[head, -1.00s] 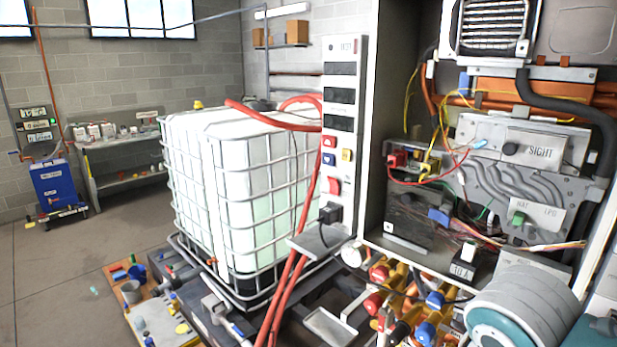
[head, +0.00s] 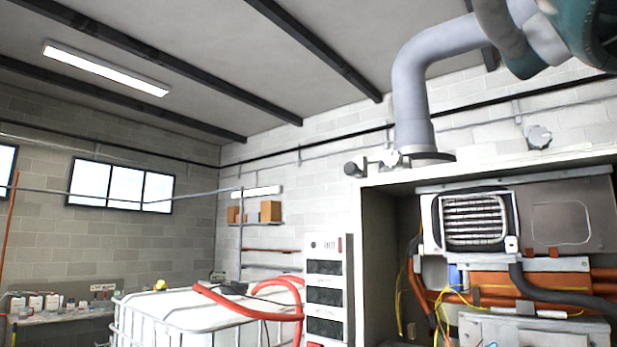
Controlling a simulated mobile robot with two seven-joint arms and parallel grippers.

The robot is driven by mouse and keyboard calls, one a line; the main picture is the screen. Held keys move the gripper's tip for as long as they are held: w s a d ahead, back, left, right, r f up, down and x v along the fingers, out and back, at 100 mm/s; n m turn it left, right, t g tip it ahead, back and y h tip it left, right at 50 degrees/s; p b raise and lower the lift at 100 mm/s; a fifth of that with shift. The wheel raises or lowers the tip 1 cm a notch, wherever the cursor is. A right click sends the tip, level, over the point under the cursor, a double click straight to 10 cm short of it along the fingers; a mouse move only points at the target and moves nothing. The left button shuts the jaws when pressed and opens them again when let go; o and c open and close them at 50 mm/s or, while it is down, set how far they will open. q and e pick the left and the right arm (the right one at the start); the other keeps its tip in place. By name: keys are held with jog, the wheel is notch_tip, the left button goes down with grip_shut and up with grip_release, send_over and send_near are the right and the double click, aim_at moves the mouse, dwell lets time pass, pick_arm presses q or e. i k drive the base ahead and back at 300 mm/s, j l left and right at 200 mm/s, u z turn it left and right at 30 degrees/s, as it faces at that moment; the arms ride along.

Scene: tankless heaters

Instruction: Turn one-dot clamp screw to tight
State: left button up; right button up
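A grey flue pipe (head: 412,100) rises from the cabinet top and bends right. A dark collar (head: 432,157) circles its base. A dark round knob (head: 353,169) and a small light fitting (head: 388,158) sit left of the collar. A grey lobed knob (head: 539,136) stands farther right above the cabinet. No dot marks can be made out, so I cannot tell which part is the one-dot clamp screw or how tight it is. Neither of my grippers is in view.
The open heater cabinet (head: 378,250) fills the lower right, with a finned unit (head: 474,221) and orange pipes inside. A teal-ended duct part (head: 575,30) hangs at the top right. A white panel (head: 325,290), red hose (head: 235,309) and caged tank (head: 165,308) are lower left.

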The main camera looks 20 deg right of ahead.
aim_at(392, 159)
jog(key=i+j+z, duration=1.4)
jog(key=j, duration=0.35)
jog(key=i+j+z, duration=0.25)
jog(key=j, duration=0.2)
jog(key=j+z, duration=0.3)
jog(key=j, duration=0.2)
jog(key=j+z, duration=0.25)
jog(key=j, duration=0.3)
jog(key=i, duration=0.05)
